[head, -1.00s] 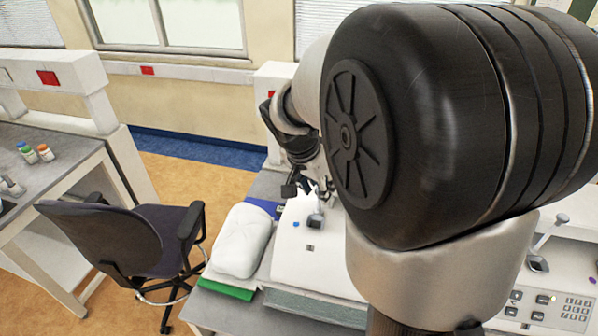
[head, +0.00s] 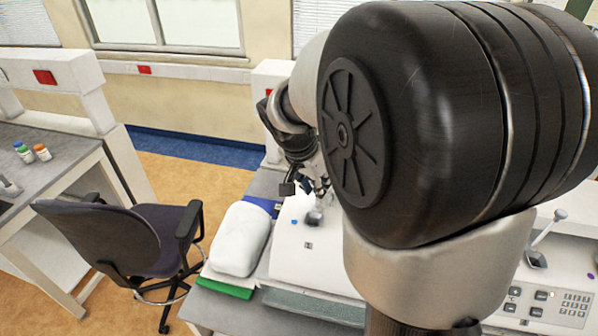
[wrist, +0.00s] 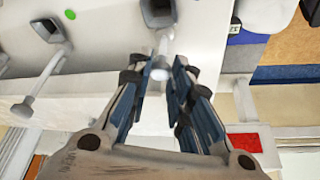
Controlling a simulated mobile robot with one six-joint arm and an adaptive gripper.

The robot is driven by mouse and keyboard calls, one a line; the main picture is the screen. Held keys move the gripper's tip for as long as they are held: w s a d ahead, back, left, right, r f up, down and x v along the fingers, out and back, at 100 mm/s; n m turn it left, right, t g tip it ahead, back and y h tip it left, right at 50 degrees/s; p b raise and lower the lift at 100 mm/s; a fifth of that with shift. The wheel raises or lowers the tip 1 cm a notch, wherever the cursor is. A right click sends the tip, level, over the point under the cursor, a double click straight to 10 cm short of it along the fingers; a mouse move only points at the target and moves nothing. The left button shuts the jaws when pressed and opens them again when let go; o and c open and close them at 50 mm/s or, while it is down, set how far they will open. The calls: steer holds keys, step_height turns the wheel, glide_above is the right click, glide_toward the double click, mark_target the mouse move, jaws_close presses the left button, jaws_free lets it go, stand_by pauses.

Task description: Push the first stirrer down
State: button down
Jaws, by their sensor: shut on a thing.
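The first stirrer is a pale lever with a round knob (wrist: 160,72), its stem rising from a dark socket (wrist: 158,12) in the white machine. In the wrist view the knob lies between the blue-padded fingers of my gripper (wrist: 159,80), which is shut on it. In the head view my gripper (head: 320,186) is over the left part of the white machine (head: 290,262), just above the dark socket (head: 314,217). There the fingers and my arm hide most of the stem, so contact is not clear in that view.
A second stirrer (head: 545,233) stands tilted in the machine at right, beside a keypad (head: 577,305); it also shows in the wrist view (wrist: 38,88). A white rounded pack (head: 240,240) lies left of the machine. A chair (head: 120,240) stands further left.

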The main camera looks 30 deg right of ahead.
mark_target(317, 203)
step_height(317, 203, down, 4)
steer(key=b, duration=0.4)
steer(key=shift+f, duration=0.2)
steer(key=shift+s+a, duration=0.1)
steer(key=shift+s, duration=0.05)
steer(key=c, duration=1.4)
jaws_free()
steer(key=shift+c, duration=0.2)
steer(key=shift+r, duration=0.1)
steer(key=v, duration=1.2)
